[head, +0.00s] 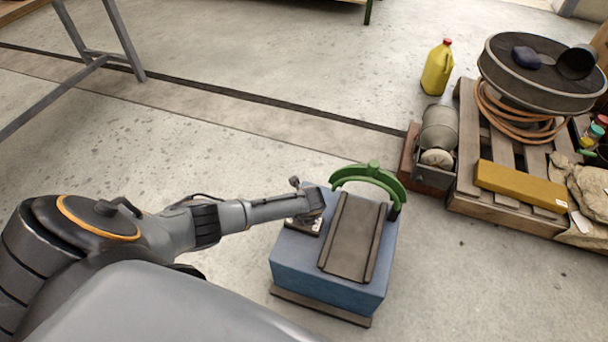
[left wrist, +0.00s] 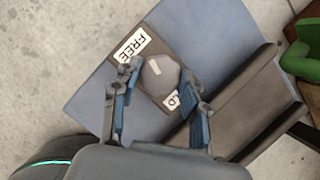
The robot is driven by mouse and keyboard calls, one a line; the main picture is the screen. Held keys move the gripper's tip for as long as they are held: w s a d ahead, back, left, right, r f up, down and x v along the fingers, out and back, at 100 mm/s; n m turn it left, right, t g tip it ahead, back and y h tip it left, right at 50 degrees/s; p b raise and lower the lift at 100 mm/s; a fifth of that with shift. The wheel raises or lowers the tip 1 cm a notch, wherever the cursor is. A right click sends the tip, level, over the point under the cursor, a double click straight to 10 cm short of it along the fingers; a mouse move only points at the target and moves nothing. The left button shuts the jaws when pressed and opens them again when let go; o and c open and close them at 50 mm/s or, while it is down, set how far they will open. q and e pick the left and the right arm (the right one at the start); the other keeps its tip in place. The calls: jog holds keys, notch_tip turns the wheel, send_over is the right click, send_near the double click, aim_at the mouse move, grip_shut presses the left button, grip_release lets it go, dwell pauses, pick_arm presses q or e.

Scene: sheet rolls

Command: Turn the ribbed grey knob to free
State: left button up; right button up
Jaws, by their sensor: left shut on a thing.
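The grey knob (left wrist: 160,78) sits on a dark plate on the blue block (head: 300,262). A short white mark shows on its top, pointing off to the side of the white FREE label (left wrist: 131,46). A second label (left wrist: 172,101) lies on the knob's other side, partly covered by a finger. My left gripper (left wrist: 161,76) is shut on the knob, a finger on each side. In the head view, my left gripper (head: 314,205) hides the knob, and part of the plate (head: 304,227) shows below it. My right gripper is in neither view.
A dark channel (head: 353,238) with raised sides runs along the block's top, right beside the plate. A green arched handle (head: 372,172) stands at the block's back. A loaded pallet (head: 485,205) and a yellow jug (head: 438,68) stand right. The floor left of the block is clear.

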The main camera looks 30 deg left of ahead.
pick_arm(q)
jog(key=shift+d+f+n+g+y+b, duration=0.15)
jog(key=shift+n+g+y+b, duration=0.25)
jog(key=shift+n, duration=1.2)
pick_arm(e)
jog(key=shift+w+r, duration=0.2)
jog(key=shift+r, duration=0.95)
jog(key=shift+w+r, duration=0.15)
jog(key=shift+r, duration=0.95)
pick_arm(q)
jog(key=o, duration=1.2)
jog(key=shift+c, duration=0.2)
jog(key=shift+r, duration=0.25)
jog(key=v, duration=1.1)
jog(key=shift+r, duration=0.3)
jog(key=shift+d, duration=0.1)
